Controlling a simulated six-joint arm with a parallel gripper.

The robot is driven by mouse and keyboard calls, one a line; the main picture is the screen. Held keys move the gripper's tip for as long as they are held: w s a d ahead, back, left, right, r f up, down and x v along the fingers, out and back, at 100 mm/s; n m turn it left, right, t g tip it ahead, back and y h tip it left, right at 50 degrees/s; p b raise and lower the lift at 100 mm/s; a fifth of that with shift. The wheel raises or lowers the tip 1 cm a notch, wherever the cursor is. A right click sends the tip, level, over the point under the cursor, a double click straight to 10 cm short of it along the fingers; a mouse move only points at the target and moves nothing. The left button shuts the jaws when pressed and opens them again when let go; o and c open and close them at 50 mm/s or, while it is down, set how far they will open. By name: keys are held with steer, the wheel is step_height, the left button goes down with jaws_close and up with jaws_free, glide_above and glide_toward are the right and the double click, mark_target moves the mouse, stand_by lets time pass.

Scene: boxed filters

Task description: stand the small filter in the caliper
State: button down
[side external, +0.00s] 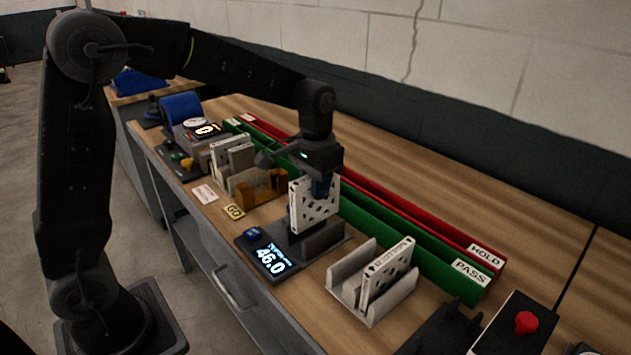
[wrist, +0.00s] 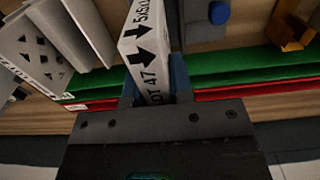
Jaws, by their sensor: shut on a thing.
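My gripper (side external: 318,188) is shut on a white boxed filter (side external: 313,210) with black print, gripping its top edge. The filter is upright at the caliper (side external: 263,250), its lower end at the dark jaws; I cannot tell whether it rests on the base. The caliper's lit display reads 46.0. In the wrist view the filter's printed edge (wrist: 148,42) runs between my blue fingertips (wrist: 153,82), and a blue button (wrist: 219,13) on the caliper shows to its right.
A grey rack (side external: 347,289) holding another filter (side external: 387,268) stands in front. Green PASS (side external: 440,272) and red HOLD (side external: 470,250) channels run behind. An amber holder (side external: 262,187) and more boxed filters (side external: 232,155) stand left. A red button box (side external: 525,322) is at the right.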

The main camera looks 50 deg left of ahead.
mark_target(316, 209)
steer(key=shift+f, duration=0.65)
steer(key=shift+f, duration=0.4)
steer(key=shift+f, duration=0.75)
steer(key=shift+f, duration=0.4)
steer(key=shift+f, duration=0.7)
steer(key=shift+f, duration=0.1)
steer(key=c, duration=0.9)
jaws_free()
